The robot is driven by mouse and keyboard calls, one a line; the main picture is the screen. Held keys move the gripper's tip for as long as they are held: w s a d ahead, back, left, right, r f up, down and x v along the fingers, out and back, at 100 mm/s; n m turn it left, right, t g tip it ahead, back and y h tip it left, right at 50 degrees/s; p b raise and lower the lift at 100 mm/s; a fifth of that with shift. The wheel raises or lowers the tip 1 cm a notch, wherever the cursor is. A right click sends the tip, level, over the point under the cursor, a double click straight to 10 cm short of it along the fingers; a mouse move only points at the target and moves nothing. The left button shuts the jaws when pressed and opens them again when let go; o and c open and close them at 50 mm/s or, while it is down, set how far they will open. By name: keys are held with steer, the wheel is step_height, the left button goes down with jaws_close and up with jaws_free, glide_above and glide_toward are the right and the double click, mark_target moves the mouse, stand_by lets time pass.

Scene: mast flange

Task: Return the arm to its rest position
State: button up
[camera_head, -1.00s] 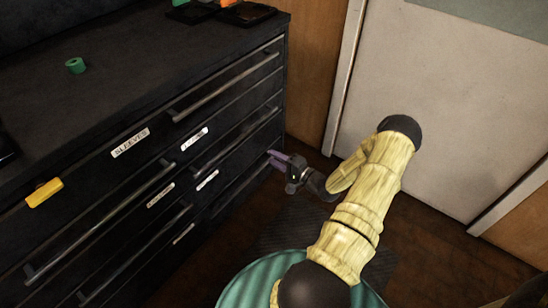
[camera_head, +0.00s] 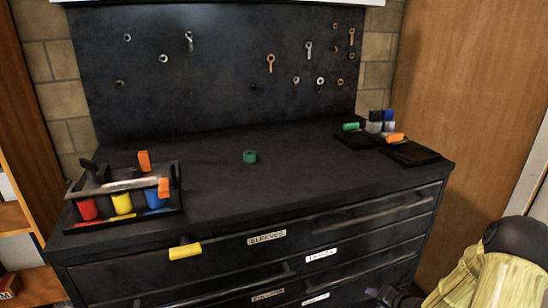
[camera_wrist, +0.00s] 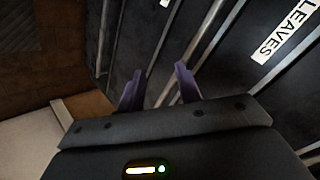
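My arm (camera_head: 488,275) shows at the lower right of the head view, pale yellow with a dark joint, cut off by the frame edge. My gripper (camera_wrist: 160,80) shows in the wrist view with its two purple fingers apart and nothing between them. It is in front of the dark drawer fronts, near the long metal handles. In the head view only a small dark part of the gripper end shows at the bottom edge, low by the drawers.
A black drawer cabinet (camera_head: 225,215) carries a green ring (camera_head: 250,156), a rack with coloured pieces (camera_head: 122,203) and black trays (camera_head: 410,152). Hardware hangs on the back panel (camera_head: 220,75). A wooden panel (camera_head: 455,110) stands right.

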steer(key=s+a+r+n+g+h, duration=0.3)
steer(key=s+a+r+n+g, duration=0.4)
steer(key=s+a+r, duration=1.05)
steer(key=w+p+v, duration=0.2)
steer(key=p+v, duration=1.2)
steer(key=p, duration=0.1)
steer(key=w+d+r+p+v, duration=0.1)
steer(key=w+p+v, duration=0.2)
steer(key=p+v, duration=1.1)
steer(key=shift+d+r+p, duration=0.3)
steer(key=shift+r+p, duration=0.1)
steer(key=shift+p, duration=0.35)
steer(key=shift+s, duration=0.1)
